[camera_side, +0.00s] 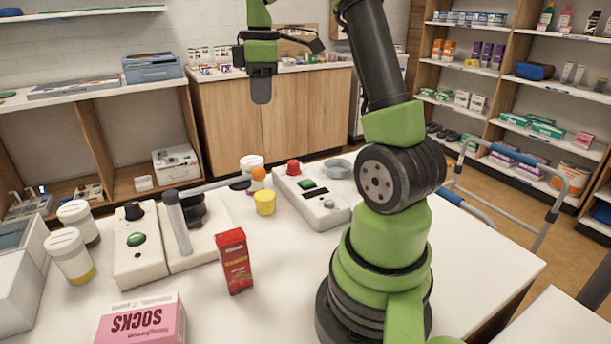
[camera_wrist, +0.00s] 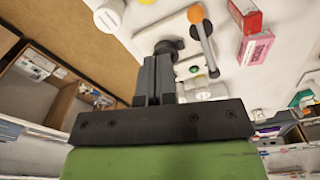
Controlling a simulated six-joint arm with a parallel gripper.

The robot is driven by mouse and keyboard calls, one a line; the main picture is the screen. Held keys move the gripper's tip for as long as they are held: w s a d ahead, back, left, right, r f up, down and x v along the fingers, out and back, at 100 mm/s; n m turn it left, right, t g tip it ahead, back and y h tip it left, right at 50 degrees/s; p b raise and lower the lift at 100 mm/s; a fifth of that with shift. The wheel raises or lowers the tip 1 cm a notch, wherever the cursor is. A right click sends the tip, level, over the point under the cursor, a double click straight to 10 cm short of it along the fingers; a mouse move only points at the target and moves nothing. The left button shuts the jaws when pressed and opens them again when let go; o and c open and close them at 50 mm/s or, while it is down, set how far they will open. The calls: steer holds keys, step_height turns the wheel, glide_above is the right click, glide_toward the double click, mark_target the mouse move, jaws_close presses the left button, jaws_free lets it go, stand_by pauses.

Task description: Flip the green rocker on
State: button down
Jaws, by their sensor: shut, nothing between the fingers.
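The green rocker (camera_side: 137,239) is a rounded green part on top of a long white box (camera_side: 140,262) at the left of the table, beside a black knob (camera_side: 133,210). In the wrist view the green rocker (camera_wrist: 193,69) shows small, right of my fingertips. Whether it is on or off cannot be told. My gripper (camera_side: 262,98) points down with its fingers shut and empty. It hangs high above the far side of the table, well apart from the rocker.
A lever with an orange ball (camera_side: 258,174) stands right of the rocker's box. A second control box with a red knob (camera_side: 293,167) is farther right.

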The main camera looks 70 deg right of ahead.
mark_target(307, 184)
steer(key=s+d+f+n+g+y, duration=0.1)
steer(key=s+d+f+n+g, duration=0.1)
steer(key=d+f, duration=0.6)
steer(key=shift+s+d+n+y, duration=0.3)
steer(key=shift+s+d+n, duration=0.4)
steer(key=shift+s+d, duration=0.5)
steer(key=f, duration=0.4)
steer(key=s+a+f, duration=0.1)
steer(key=f, duration=0.4)
steer(key=a+f, duration=0.1)
steer(key=f, duration=0.3)
steer(key=shift+s+f, duration=0.35)
steer(key=shift+s, duration=0.05)
steer(key=shift+s+a+f, duration=0.1)
steer(key=shift+f, duration=0.2)
